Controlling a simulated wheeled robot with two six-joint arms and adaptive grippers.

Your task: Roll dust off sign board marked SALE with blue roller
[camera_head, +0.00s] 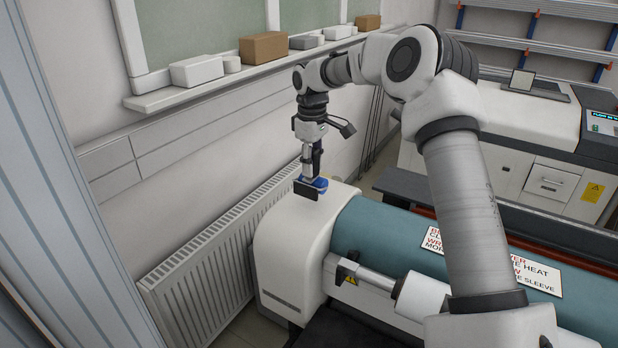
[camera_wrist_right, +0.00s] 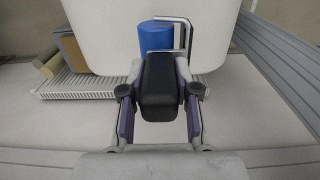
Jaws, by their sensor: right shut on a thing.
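The blue roller (camera_wrist_right: 154,40) shows in the right wrist view as a blue cylinder on a bent metal frame with a black handle (camera_wrist_right: 160,88). My right gripper (camera_wrist_right: 160,92) is shut on the black handle, one finger on each side. In the head view my right gripper (camera_head: 308,172) points down just over the rounded white end of a large machine, with the blue roller (camera_head: 319,183) partly hidden at its tip. I cannot tell whether the roller touches that white surface. I see no board marked SALE. My left gripper is not in view.
The white machine end (camera_head: 290,235) joins a teal cylinder (camera_head: 385,240) carrying a warning label (camera_head: 530,275). A radiator (camera_head: 205,265) runs along the left wall. Boxes (camera_head: 264,47) stand on the ledge above. Another white machine (camera_head: 530,120) stands at the back right.

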